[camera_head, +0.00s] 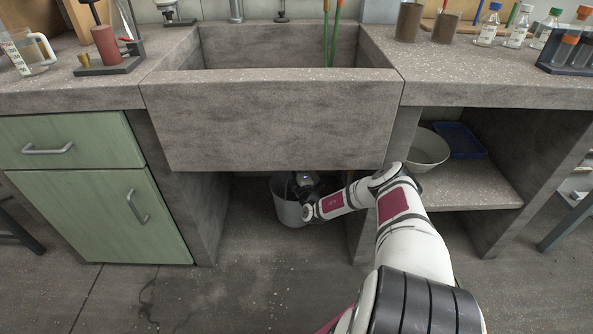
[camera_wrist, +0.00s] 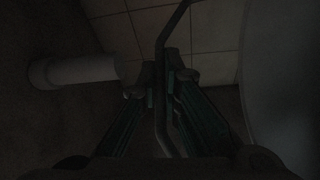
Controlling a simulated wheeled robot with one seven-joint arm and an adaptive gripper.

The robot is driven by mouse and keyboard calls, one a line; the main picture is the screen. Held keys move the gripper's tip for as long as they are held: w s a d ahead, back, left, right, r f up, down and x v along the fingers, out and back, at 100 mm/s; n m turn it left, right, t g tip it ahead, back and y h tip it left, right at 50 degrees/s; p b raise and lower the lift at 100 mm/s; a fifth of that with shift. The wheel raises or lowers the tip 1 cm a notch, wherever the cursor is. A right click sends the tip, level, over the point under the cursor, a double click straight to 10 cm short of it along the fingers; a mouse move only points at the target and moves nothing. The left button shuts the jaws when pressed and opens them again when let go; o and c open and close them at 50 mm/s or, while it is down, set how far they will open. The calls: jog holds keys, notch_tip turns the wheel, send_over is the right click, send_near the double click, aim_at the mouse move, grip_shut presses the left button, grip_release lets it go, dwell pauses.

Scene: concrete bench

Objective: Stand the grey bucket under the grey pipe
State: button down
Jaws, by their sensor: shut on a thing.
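The grey bucket (camera_head: 287,208) is in the recess under the sink, partly hidden by my arm and the sink front. It looks about upright; I cannot tell whether its base touches the floor. My gripper (camera_wrist: 161,84) is shut on its thin wire handle (camera_wrist: 161,52). The gripper is mostly in shadow in the head view. A large curved surface at the right of the wrist view, likely the bucket wall (camera_wrist: 287,75), is beside the fingers. The grey pipe (camera_wrist: 78,71) shows left of the fingers, apart from them, its round end facing left. The pipe is hidden in the head view.
The concrete sink (camera_head: 270,120) overhangs the recess. A green cabinet (camera_head: 95,205) stands left of it. A shelf (camera_head: 470,185) at right holds a pale bowl (camera_head: 428,150) and a blue tray (camera_head: 460,140). The floor in front is clear.

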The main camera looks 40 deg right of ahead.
jog(key=f+b, duration=0.2)
jog(key=f, duration=0.1)
jog(key=shift+w+d+f+b, duration=0.15)
jog(key=shift+w+b, duration=0.2)
jog(key=shift+w, duration=0.05)
jog(key=c, duration=2.1)
grip_release()
jog(key=shift+f, duration=0.25)
jog(key=o, duration=0.3)
jog(key=shift+r, duration=0.1)
jog(key=p+v, duration=0.4)
jog(key=v, duration=0.8)
jog(key=shift+s+p, duration=0.1)
jog(key=shift+p, duration=0.3)
